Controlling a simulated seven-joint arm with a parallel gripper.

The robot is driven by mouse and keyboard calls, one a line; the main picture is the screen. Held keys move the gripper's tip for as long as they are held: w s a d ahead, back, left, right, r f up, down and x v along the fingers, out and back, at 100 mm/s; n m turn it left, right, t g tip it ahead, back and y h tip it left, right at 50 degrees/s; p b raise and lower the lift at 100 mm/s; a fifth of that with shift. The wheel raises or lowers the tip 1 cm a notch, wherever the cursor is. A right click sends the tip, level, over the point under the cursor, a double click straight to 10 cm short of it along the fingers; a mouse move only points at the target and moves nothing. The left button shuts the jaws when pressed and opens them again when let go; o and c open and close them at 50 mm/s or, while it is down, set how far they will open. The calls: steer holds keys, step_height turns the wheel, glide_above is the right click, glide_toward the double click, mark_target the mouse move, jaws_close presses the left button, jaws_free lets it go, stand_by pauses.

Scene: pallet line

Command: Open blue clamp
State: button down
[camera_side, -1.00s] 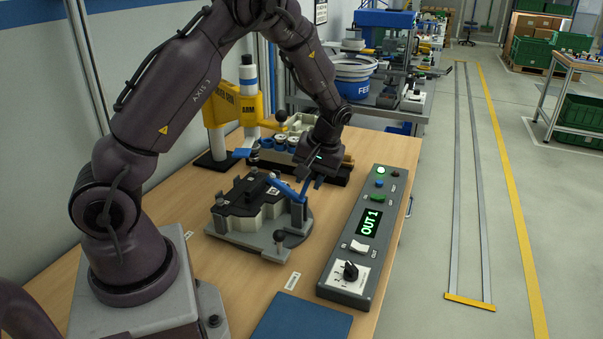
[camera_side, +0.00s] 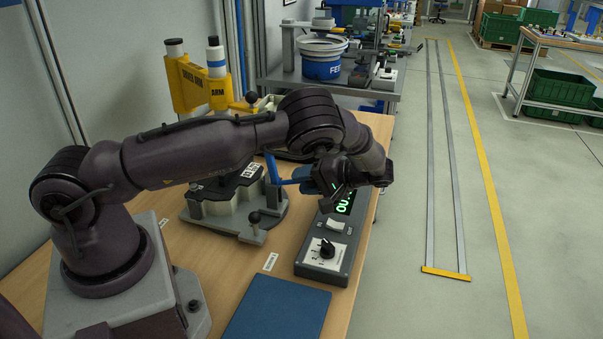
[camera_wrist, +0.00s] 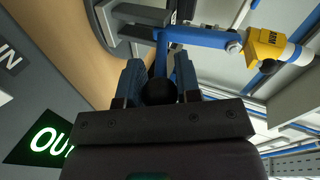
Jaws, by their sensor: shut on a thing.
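The blue clamp (camera_side: 271,168) stands at the right side of the fixture plate (camera_side: 238,231). Its blue bar points up, and a blue lever runs sideways from it towards my gripper (camera_side: 318,182). In the wrist view the blue clamp (camera_wrist: 200,37) lies just beyond my fingers. My gripper (camera_wrist: 158,78) is shut on the clamp's handle, with its black ball end (camera_wrist: 159,92) showing between the two blue-grey fingers. A pale workpiece (camera_side: 215,206) with a dark top sits on the plate. My arm hides part of the workpiece and fixture.
A yellow arm on a post (camera_side: 197,86) stands behind. A dark blue mat (camera_side: 277,309) lies in front. The aisle (camera_side: 390,250) at right is clear.

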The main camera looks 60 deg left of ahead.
steer(key=shift+d+f+g+y, duration=0.15)
steer(key=shift+f+g+y, duration=0.45)
steer(key=shift+f+y, duration=0.1)
steer(key=shift+f, duration=0.1)
steer(key=c, duration=0.8)
jaws_free()
steer(key=shift+w, duration=0.15)
steer(key=shift+v, duration=3.7)
